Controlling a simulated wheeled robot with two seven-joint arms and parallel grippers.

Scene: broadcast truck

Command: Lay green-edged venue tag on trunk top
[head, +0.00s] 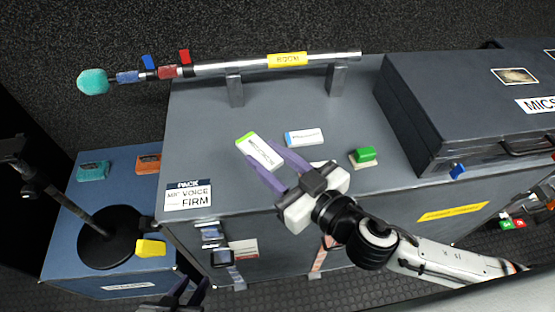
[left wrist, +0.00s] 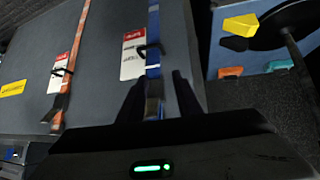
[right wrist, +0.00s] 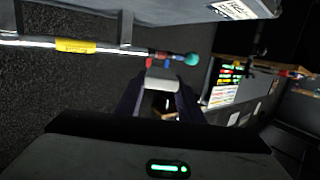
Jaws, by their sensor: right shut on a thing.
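The green-edged venue tag (head: 262,153) is a white tag with a green end, gripped at the fingertips of my right gripper (head: 268,168). In the head view it shows over the grey trunk top (head: 205,118); its height above it is unclear. The tag's pale end (right wrist: 160,83) shows between the fingers in the right wrist view. A blue-edged white tag (head: 305,137) lies on the trunk top to the right. My left gripper (head: 187,293) is low before the trunk's front, with its fingers apart on either side of a blue strap (left wrist: 153,60).
A microphone pole (head: 225,66) rests in brackets along the back. A green block (head: 364,155) and a grey case (head: 455,110) stand to the right. An orange strap (left wrist: 75,55) hangs on the trunk front.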

